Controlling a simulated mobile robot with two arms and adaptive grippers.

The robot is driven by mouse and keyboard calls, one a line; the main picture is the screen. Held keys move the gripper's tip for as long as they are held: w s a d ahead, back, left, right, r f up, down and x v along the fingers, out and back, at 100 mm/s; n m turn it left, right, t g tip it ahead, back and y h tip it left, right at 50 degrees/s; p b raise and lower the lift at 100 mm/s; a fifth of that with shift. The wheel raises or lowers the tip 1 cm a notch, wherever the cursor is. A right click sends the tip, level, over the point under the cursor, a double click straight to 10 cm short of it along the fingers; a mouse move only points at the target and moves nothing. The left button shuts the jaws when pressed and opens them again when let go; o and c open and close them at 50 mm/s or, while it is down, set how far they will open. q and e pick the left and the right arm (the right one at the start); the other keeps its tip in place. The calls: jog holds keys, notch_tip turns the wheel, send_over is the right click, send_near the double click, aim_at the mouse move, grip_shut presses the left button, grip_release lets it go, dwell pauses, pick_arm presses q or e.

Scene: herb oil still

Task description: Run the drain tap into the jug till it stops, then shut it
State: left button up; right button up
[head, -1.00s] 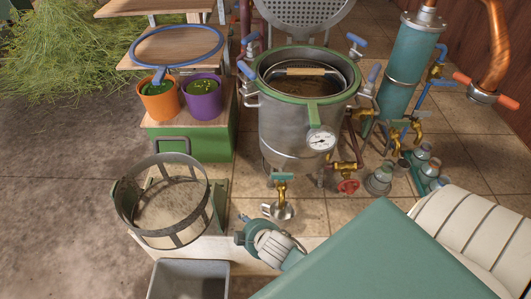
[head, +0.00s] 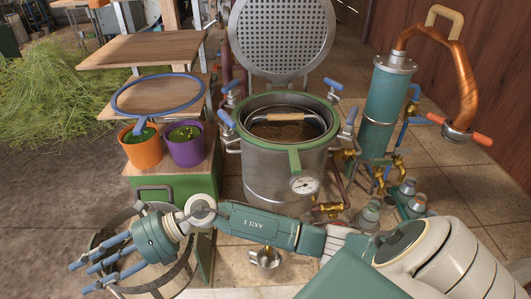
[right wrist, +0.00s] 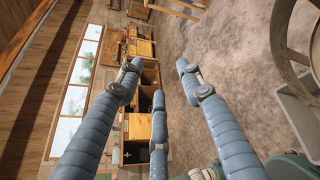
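The steel still pot (head: 268,168) stands in the middle of the head view with a dial gauge (head: 305,185) on its front. The drain tap low on its front is hidden behind my right arm. The small metal jug (head: 265,258) shows just below that arm, on the floor; its contents cannot be made out. My right gripper (head: 88,275) is at the lower left, over the strap-sided basket and well left of the jug. Its three fingers are spread and empty, as the right wrist view (right wrist: 160,85) also shows. My left gripper is out of view.
The strap-sided basket (head: 118,218) lies under my right gripper. Orange (head: 142,151) and purple (head: 187,150) pots stand on a bench behind it. The teal condenser (head: 384,100) with copper pipe, brass valves and several small bottles stands right of the still.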

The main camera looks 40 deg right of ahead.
jog(key=d+f+n+g+h, duration=0.25)
jog(key=d+f+h, duration=0.25)
jog(key=d+f, duration=0.3)
jog(key=d+f+n+g+h, duration=0.25)
jog(key=d+f+h, duration=0.25)
jog(key=d, duration=0.6)
jog(key=s+d+r+g+h, duration=0.15)
jog(key=d+h, duration=0.25)
jog(key=d, duration=0.8)
jog(key=s+d+r+g+h, duration=0.1)
jog(key=d+r+h, duration=0.25)
jog(key=d, duration=0.85)
jog(key=shift+m+h, duration=0.3)
jog(key=shift+h, duration=0.15)
jog(key=p+x, duration=0.1)
jog(key=x, duration=0.5)
jog(key=p+x, duration=0.1)
jog(key=x, duration=0.2)
jog(key=shift+w+a+f+p, duration=0.1)
jog(key=shift+a+f+p, duration=0.2)
jog(key=shift+f, duration=0.2)
jog(key=shift+d+f+t, duration=0.2)
jog(key=shift+f+t, duration=0.05)
jog(key=shift+f, duration=0.25)
grip_shut()
